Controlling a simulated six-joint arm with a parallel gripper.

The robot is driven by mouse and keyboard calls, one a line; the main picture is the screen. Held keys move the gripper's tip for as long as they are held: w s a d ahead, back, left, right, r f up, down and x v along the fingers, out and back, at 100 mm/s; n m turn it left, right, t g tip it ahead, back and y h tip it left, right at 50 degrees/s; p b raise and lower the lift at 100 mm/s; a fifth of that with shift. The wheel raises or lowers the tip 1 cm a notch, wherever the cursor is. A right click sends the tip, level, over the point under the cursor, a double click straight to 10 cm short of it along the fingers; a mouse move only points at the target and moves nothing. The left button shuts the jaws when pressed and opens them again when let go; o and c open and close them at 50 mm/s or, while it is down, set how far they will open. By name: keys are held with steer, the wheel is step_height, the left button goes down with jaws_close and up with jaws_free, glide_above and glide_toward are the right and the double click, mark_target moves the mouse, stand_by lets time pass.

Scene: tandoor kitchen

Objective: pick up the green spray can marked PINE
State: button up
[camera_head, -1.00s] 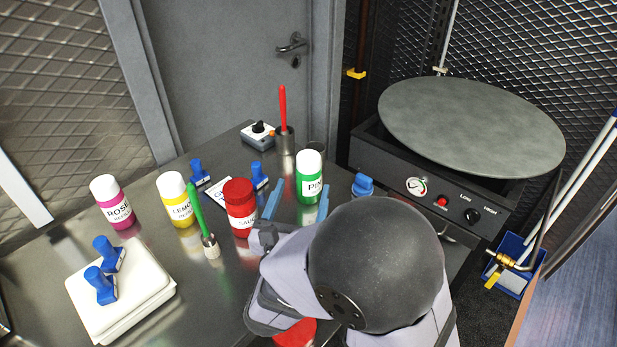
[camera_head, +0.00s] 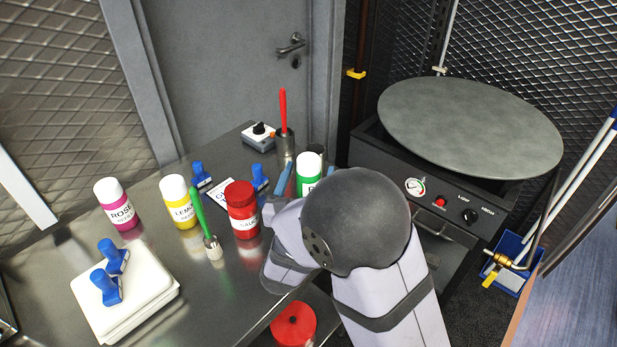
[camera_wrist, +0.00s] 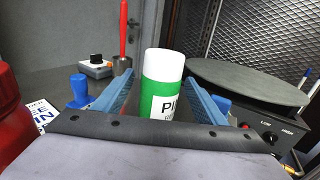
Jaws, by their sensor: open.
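The green spray can (camera_head: 308,174) has a white cap and a white label. In the head view my arm hides its lower part. In the wrist view the can (camera_wrist: 155,93) stands upright between my blue fingers, its label reading "PI" before the finger cuts it off. My gripper (camera_wrist: 160,95) is open, with one finger on each side of the can. A gap shows at the left finger; the right finger overlaps the label's edge, and I cannot tell whether it touches. In the head view my gripper (camera_head: 296,184) is at the can, partly hidden.
A red SAUCE jar (camera_head: 242,208) stands left of my gripper. A blue-handled stamp (camera_head: 259,177) and a metal cup with a red-handled tool (camera_head: 284,142) are close behind. Yellow (camera_head: 180,202) and pink (camera_head: 117,204) cans stand further left. The round-plated cooker (camera_head: 470,128) is at right.

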steer(key=c, duration=1.3)
steer(key=shift+r, duration=0.15)
step_height(320, 180, up, 10)
steer(key=shift+f, duration=0.1)
